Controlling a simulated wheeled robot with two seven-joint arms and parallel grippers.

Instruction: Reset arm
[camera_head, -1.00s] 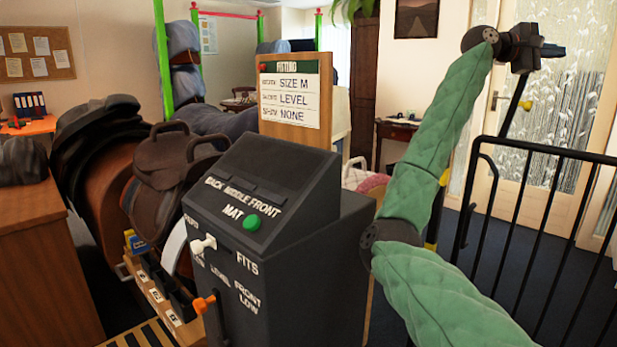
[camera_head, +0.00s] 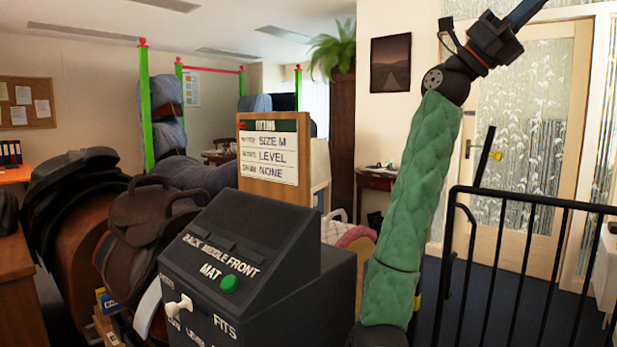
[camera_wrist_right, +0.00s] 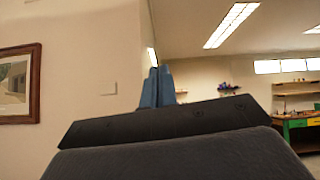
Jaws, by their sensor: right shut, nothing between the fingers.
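My right arm, in a green padded sleeve, stands nearly upright on the right of the head view. Its gripper (camera_head: 527,12) is at the top edge, pointing up and to the right, partly cut off by the frame. In the right wrist view the two blue fingers (camera_wrist_right: 157,88) are together with nothing between them. The gripper is high in the air, well clear of the dark console (camera_head: 265,260) with its green MAT button (camera_head: 229,284) and white lever (camera_head: 180,306). My left gripper is not in view.
A brown saddle (camera_head: 150,235) stands left of the console. A sign board (camera_head: 268,158) reads SIZE M, LEVEL, NONE. A black railing (camera_head: 530,206) runs at the right, before a glazed door (camera_head: 520,110). A hanging picture (camera_wrist_right: 18,84) shows in the wrist view.

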